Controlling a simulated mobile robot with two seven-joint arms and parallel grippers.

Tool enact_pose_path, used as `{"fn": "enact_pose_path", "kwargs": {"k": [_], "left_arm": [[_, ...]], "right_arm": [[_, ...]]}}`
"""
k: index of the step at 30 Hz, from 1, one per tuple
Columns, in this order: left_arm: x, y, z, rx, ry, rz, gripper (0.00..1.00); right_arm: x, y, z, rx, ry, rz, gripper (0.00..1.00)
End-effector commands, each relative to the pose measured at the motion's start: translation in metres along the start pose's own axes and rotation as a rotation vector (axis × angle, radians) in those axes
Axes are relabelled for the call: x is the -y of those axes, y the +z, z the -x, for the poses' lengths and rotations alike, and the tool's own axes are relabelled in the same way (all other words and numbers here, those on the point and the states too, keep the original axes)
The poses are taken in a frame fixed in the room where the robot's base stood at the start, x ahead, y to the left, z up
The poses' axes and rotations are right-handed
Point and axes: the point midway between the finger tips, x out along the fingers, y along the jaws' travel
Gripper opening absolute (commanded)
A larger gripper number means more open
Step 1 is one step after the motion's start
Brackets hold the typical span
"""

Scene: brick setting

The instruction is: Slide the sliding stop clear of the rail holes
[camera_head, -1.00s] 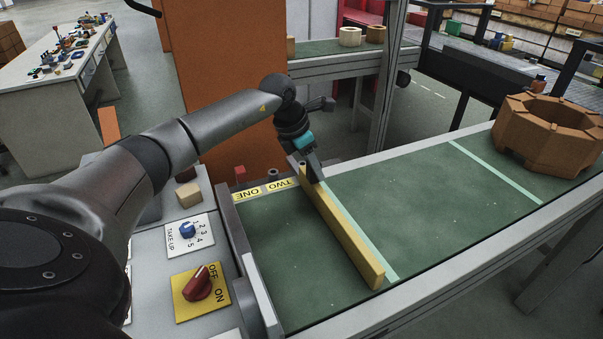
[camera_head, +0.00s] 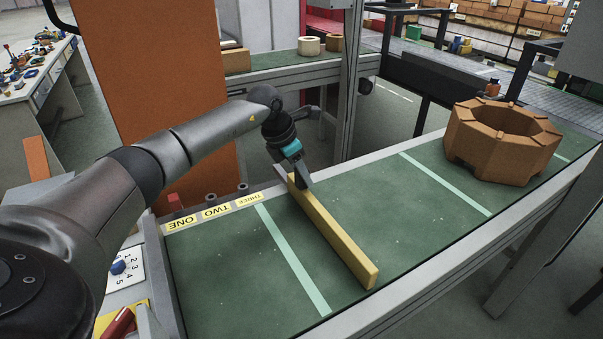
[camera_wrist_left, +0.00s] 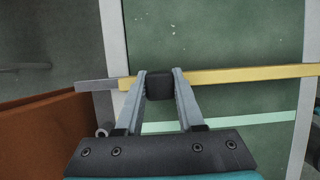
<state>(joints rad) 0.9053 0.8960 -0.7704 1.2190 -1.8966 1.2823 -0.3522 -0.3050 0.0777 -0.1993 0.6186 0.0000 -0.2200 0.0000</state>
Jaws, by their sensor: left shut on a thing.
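The sliding stop (camera_head: 335,240) is a long yellow bar lying across the green belt, right of the pale stripe near the labels. My left gripper (camera_head: 302,182) is shut on its far end. In the left wrist view my left gripper (camera_wrist_left: 160,84) has its fingers on either side of a dark block on the yellow stop (camera_wrist_left: 250,73). The far rail (camera_head: 275,192) carries yellow labels ONE, TWO and THREE (camera_head: 247,200). Several dark round pieces (camera_head: 211,199) stand behind the labels; the holes themselves are too small to tell. The stop is right of label THREE. My right gripper is out of view.
A brown octagonal ring (camera_head: 500,142) sits farther up the belt (camera_head: 380,200), at right. An orange panel (camera_head: 180,90) stands behind my left arm. A numbered dial (camera_head: 118,267) and a red switch (camera_head: 120,322) are at lower left. The belt between stop and ring is clear.

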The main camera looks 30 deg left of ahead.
Motion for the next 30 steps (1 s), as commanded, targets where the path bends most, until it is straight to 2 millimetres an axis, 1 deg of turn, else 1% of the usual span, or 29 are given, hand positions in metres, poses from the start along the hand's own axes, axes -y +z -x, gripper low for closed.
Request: {"fn": "enact_pose_path", "kwargs": {"k": [3,4,11,12,19,22,26,30], "left_arm": [[0.001,0.001,0.000,0.005,-0.001,-0.001,0.00],[0.001,0.001,0.000,0.004,-0.001,-0.001,0.40],[0.000,0.001,0.000,0.002,-0.001,0.000,0.66],[0.000,0.000,0.000,0.002,-0.001,0.000,0.68],[0.000,0.000,0.001,0.000,0.000,0.000,0.68],[-0.001,0.000,0.007,0.001,0.001,0.001,0.68],[-0.001,0.000,0.028,0.002,0.004,0.000,0.68],[-0.001,0.001,0.061,0.003,0.004,-0.001,0.68]], "right_arm": [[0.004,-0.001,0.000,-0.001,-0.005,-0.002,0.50],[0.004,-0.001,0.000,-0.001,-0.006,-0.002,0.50],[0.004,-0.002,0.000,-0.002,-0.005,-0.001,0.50],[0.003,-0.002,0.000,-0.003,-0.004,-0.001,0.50],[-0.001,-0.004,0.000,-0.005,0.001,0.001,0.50],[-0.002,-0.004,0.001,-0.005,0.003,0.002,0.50],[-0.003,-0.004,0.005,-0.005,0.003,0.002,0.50],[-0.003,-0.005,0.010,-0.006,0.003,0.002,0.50]]}}
